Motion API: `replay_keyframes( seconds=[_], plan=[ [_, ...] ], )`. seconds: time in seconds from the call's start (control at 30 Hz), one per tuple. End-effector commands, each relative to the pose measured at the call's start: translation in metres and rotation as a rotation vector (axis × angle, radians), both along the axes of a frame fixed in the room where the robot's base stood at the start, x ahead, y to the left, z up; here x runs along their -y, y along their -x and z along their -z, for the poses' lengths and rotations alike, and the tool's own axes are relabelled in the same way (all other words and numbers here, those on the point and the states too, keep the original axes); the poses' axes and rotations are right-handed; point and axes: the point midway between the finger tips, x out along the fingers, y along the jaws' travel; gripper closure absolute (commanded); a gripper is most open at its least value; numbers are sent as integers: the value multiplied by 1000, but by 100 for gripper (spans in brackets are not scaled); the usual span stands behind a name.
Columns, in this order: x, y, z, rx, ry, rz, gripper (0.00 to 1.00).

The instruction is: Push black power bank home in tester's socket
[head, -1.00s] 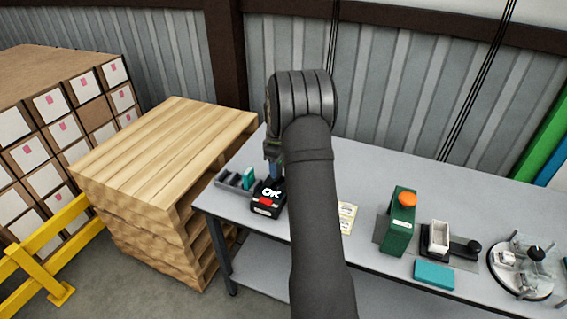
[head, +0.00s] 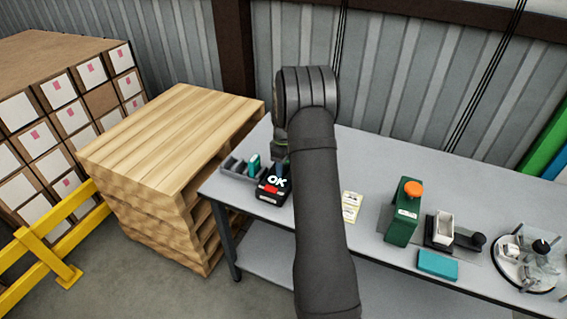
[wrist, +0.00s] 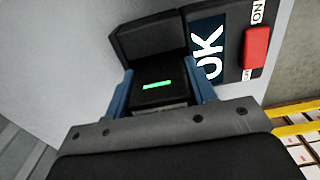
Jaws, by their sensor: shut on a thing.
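The black tester (head: 272,192) sits near the table's left end, with a lit "OK" screen and a red switch. It also shows in the wrist view (wrist: 240,20). My gripper (wrist: 160,82) has blue fingers, shut on the sides of the black power bank (wrist: 155,97), which bears a lit green strip. The bank's far end meets the tester's black raised part (wrist: 148,38); its depth in the socket is hidden. In the head view my arm and wrist cover the bank and most of the fingers.
A grey tray (head: 236,172) with a teal block (head: 254,164) stands left of the tester. Yellow notes (head: 351,207), a green device (head: 404,215) with an orange knob, a teal box (head: 437,264) and a round fixture (head: 510,268) lie to the right. Wooden pallets (head: 170,140) stand left of the table.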

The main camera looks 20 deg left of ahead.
Motion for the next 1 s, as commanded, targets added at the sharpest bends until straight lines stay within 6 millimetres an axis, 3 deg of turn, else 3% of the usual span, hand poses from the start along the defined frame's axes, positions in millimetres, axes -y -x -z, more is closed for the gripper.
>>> replay_keyframes(
  seconds=[0.97, 1.0],
  plan=[
    [0, 0, 2, -1, 0, 0, 69],
    [0, 0, 2, -1, 1, 0, 45]
  ],
)
